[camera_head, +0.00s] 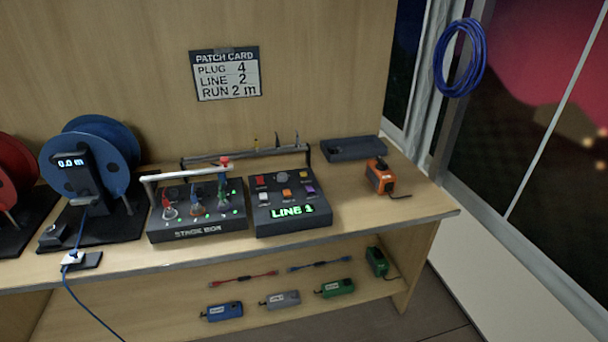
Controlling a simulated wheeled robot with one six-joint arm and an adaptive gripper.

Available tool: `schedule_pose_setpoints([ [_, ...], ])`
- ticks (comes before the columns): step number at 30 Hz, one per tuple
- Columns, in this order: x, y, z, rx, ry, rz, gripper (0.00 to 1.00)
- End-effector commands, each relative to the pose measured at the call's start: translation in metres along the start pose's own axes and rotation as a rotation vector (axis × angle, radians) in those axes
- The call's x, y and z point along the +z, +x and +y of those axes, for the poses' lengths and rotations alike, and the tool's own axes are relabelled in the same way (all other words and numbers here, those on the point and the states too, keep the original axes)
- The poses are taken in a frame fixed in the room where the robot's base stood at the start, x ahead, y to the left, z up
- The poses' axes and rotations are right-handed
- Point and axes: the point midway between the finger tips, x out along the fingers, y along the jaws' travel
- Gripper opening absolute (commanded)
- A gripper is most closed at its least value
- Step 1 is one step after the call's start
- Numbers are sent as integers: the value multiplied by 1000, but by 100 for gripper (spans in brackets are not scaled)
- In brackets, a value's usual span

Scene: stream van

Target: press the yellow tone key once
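A dark key box (288,224) stands on the bench, right of the stage box, with a green lit display (292,212) reading LINE 1. Its top carries several small coloured keys. A small yellowish key (307,174) seems to sit at the back right; it is small and hard to make out. A red key (261,181) is at the back left, an orange key (287,193) in the middle and a purple key (310,190) at the right. My gripper is not in view.
The stage box (198,234) with plugs and a raised bar is left of the key box. A blue cable reel (98,160) stands further left. An orange device (380,177) and a dark tray (352,149) are to the right. A patch card (226,76) hangs behind.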

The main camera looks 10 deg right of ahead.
Motion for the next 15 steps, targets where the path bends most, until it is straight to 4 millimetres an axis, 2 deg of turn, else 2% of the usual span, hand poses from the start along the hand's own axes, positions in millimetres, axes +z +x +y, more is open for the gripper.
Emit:
schedule_pose_setpoints([
  [1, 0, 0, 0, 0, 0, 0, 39],
  [6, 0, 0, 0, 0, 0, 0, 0],
  [15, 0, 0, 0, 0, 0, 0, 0],
])
